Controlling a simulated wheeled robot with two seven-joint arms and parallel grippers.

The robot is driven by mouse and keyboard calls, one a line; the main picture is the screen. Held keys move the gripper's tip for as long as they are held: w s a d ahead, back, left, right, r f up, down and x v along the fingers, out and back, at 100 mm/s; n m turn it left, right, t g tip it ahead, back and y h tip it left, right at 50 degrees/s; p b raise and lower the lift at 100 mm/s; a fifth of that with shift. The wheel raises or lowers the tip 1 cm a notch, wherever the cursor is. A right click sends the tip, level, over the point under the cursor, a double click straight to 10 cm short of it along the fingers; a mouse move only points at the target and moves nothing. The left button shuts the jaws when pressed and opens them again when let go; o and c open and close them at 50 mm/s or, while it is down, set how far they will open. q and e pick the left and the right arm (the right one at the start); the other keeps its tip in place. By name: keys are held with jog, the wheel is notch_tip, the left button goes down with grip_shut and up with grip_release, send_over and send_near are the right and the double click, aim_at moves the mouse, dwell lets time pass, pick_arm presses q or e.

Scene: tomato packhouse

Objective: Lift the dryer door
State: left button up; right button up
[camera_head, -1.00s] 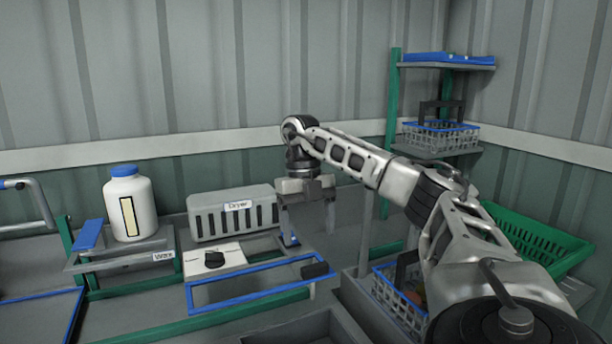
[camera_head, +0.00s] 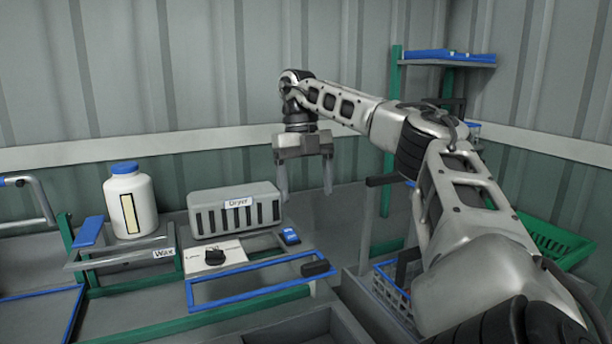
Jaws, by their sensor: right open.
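The dryer (camera_head: 250,200) is a grey box with dark vent slots and a "Dryer" label, on the bench against the wall. In front of it lies a blue-rimmed frame (camera_head: 255,291), which looks like the dryer door, low and near flat. A black handle (camera_head: 318,268) sits at its right end. My right gripper (camera_head: 306,194) points down, open and empty, in the air above and behind the handle, apart from it. Its fingers are to the right of the dryer box. My left gripper is out of view.
A white panel with a black knob (camera_head: 214,258) sits before the dryer. A blue block (camera_head: 290,236) lies below my gripper. A white blue-capped jug (camera_head: 130,204) stands left near the "Wax" rack. A green crate (camera_head: 556,243) and shelves (camera_head: 448,60) are right.

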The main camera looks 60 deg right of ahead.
jog(key=shift+v, duration=0.9)
